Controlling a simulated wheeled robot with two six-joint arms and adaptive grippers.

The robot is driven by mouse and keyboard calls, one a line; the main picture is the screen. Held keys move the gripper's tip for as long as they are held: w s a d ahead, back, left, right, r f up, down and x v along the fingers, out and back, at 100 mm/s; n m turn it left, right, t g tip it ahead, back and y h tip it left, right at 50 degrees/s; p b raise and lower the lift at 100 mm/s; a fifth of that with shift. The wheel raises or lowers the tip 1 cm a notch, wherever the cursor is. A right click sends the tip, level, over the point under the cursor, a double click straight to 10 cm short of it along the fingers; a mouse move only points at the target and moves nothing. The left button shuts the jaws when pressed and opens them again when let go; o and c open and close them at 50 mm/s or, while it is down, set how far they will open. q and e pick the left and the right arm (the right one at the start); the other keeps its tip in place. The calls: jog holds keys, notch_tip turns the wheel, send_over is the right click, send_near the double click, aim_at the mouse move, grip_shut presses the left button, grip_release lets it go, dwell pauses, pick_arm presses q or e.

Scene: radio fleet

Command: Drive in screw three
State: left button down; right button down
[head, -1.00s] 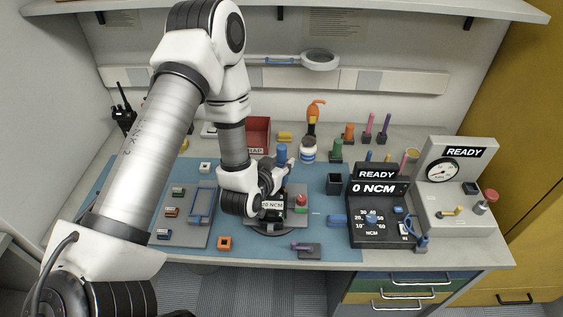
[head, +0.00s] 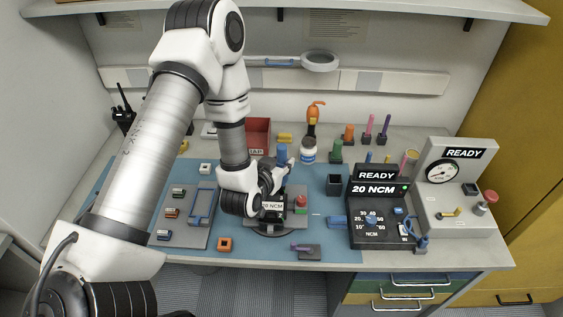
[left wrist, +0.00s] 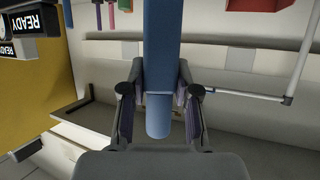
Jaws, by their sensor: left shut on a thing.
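My left gripper (head: 278,178) is shut on a blue driver (head: 282,153) over the dark round work stand in the middle of the bench. In the left wrist view, the driver's blue handle (left wrist: 160,60) passes between the two fingers. The torque controller (head: 382,215) reads READY and 20 NCM, with a green light lit. My right gripper is not in view.
A test unit with a gauge (head: 455,190) and READY display stands at the right. A parts tray (head: 186,235) lies left of the stand on the blue mat (head: 335,250). A red bin (head: 258,133), bottle (head: 308,152) and several coloured tools stand behind. A purple-handled tool (head: 302,247) lies in front.

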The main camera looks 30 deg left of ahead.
aim_at(280, 152)
pick_arm(q)
jog(key=shift+r+p, duration=1.5)
jog(key=shift+r, duration=0.75)
jog(key=shift+s, duration=0.1)
jog(key=shift+f, duration=0.1)
